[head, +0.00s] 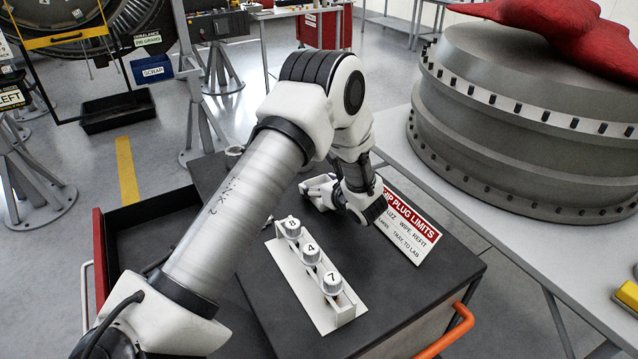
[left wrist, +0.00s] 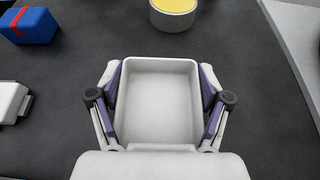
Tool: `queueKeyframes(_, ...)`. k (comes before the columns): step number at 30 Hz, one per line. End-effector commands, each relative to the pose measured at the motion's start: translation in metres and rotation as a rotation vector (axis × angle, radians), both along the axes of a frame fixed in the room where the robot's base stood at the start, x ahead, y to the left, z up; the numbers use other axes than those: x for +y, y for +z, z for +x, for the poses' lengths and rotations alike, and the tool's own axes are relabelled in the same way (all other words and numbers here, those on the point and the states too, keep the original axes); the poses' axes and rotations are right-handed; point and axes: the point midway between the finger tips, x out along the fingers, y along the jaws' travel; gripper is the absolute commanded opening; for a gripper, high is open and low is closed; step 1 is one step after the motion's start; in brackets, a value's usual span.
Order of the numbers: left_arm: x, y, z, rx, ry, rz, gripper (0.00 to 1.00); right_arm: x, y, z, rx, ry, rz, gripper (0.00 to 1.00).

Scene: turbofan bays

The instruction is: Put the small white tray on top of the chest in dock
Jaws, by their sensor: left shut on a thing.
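The small white tray (left wrist: 158,145) is a shallow open box and looks empty. In the left wrist view it sits between the two fingers of my left gripper (left wrist: 159,84), which is shut on its sides. In the head view my left gripper (head: 322,192) is low over the far part of the dark chest top (head: 400,290). I cannot tell whether the tray touches the surface below. My right gripper is not in view.
A white rack (head: 320,312) with plugs marked 8, 4 and 7 stands on the chest top beside a plug limits sign (head: 408,228). A blue block (left wrist: 30,26) and a yellow-topped round container (left wrist: 173,12) lie beyond the tray. An open drawer (head: 150,228) is at left.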

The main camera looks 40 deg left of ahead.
Motion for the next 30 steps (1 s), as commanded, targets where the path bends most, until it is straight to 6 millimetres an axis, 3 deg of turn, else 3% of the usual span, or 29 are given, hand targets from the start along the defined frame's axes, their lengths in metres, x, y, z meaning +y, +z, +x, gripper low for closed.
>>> queueKeyframes(1,0.000,-0.001,0.000,0.000,0.000,0.000,0.84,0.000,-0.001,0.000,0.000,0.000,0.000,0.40)
queueKeyframes(3,0.000,-0.001,0.000,0.000,0.001,0.000,1.00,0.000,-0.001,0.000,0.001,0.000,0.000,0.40)
queueKeyframes(15,-0.002,0.004,0.000,0.000,-0.001,0.000,1.00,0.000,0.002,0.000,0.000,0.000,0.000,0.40)
queueKeyframes(30,-0.098,0.043,-0.027,0.000,-0.002,0.002,1.00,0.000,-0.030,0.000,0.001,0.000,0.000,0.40)
